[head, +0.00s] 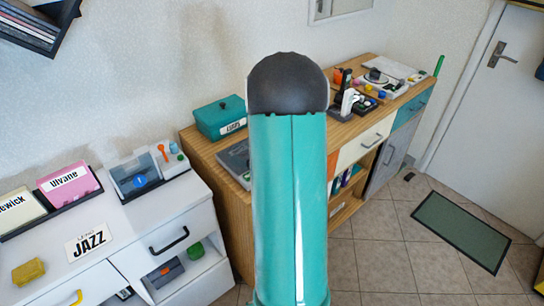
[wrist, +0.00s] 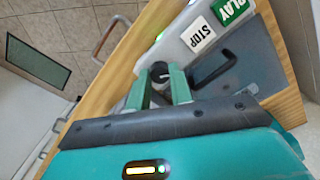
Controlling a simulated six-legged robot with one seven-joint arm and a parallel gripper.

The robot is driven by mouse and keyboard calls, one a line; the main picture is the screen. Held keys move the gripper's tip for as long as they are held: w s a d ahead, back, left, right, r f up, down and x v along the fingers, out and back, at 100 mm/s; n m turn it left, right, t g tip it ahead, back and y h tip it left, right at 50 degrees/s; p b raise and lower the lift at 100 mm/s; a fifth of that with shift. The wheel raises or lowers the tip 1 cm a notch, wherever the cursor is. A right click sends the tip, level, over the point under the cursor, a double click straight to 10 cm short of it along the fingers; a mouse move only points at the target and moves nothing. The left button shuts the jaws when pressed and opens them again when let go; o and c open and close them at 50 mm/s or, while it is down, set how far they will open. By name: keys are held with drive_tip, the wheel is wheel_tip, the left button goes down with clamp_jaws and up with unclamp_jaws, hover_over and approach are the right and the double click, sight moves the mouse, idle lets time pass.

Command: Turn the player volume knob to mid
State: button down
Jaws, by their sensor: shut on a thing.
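The player (wrist: 176,52) shows in the wrist view as a light grey front strip with a white STOP label and a green PLAY label. Its dark grey top with a black bar lies to the right. My gripper (wrist: 160,82) has its two green fingers closed around a small dark round knob (wrist: 159,68) at the left end of the strip. The knob's pointer and setting cannot be made out. In the head view, a grey flat box (head: 234,160), likely the player, is partly hidden behind my teal arm, which also hides my gripper.
The player stands on a wooden cabinet (head: 205,146) with a teal box (head: 220,117) behind it. Several small items crowd the cabinet's far end. A white drawer unit (head: 140,222) stands at left. A green mat (head: 461,231) lies on the open tiled floor.

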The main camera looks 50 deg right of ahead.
drive_tip(key=m, duration=0.5)
drive_tip(key=shift+w+m, duration=0.15)
drive_tip(key=shift+m, duration=0.15)
drive_tip(key=m, duration=0.5)
drive_tip(key=shift+m, duration=0.3)
drive_tip(key=c, duration=1.3)
unclamp_jaws()
drive_tip(key=shift+o, duration=0.2)
